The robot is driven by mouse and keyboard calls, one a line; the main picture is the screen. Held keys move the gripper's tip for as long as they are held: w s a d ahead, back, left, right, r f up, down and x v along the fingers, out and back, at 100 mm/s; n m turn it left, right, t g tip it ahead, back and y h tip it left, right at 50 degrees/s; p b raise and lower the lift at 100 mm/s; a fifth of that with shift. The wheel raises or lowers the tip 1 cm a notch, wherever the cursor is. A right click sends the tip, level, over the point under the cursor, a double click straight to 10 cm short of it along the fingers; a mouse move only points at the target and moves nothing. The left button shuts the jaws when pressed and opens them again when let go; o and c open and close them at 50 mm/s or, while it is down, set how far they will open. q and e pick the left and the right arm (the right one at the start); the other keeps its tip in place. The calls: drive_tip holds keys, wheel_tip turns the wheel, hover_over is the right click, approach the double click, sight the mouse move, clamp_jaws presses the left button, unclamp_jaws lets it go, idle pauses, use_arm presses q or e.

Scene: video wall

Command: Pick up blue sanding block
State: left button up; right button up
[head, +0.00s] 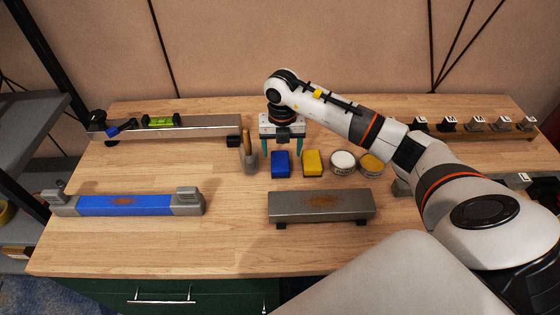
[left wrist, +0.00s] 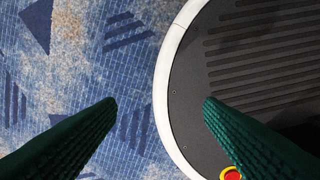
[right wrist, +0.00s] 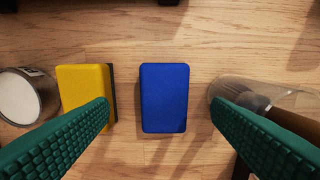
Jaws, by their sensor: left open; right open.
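The blue sanding block (head: 280,164) lies on the wooden workbench (head: 235,240), just left of a yellow block (head: 312,163). In the right wrist view the blue block (right wrist: 165,98) sits between and beyond my two green fingertips, with nothing touching it. My right gripper (head: 282,150) is open and empty, pointing down above and behind the blue block; it also shows in the right wrist view (right wrist: 160,105). My left gripper (left wrist: 160,102) is open and empty, over the blue patterned floor and a dark round base. It is not in the head view.
A clear cup with a brush (head: 248,158) stands close left of the blue block. Two round tins (head: 343,162) stand right of the yellow block. A grey sharpening block (head: 321,206) and a long blue one (head: 126,205) lie nearer. The front middle of the bench is clear.

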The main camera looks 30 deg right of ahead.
sight(280, 160)
drive_tip(key=shift+w+f, duration=0.2)
drive_tip(key=shift+f, duration=0.5)
wheel_tip(280, 160, down, 4)
drive_tip(key=shift+w+a+r+p, duration=0.1)
drive_tip(key=shift+r+p, duration=0.15)
drive_tip(key=shift+p, duration=0.4)
drive_tip(key=shift+f, duration=0.5)
drive_tip(key=shift+w, duration=0.1)
drive_tip(key=c, duration=1)
wheel_tip(280, 160, up, 10)
drive_tip(key=shift+r+b, duration=0.1)
drive_tip(key=shift+b, duration=0.65)
drive_tip(key=shift+c, duration=0.2)
drive_tip(key=o, duration=0.4)
drive_tip(key=c, duration=0.3)
use_arm(q)
drive_tip(key=shift+w, duration=0.7)
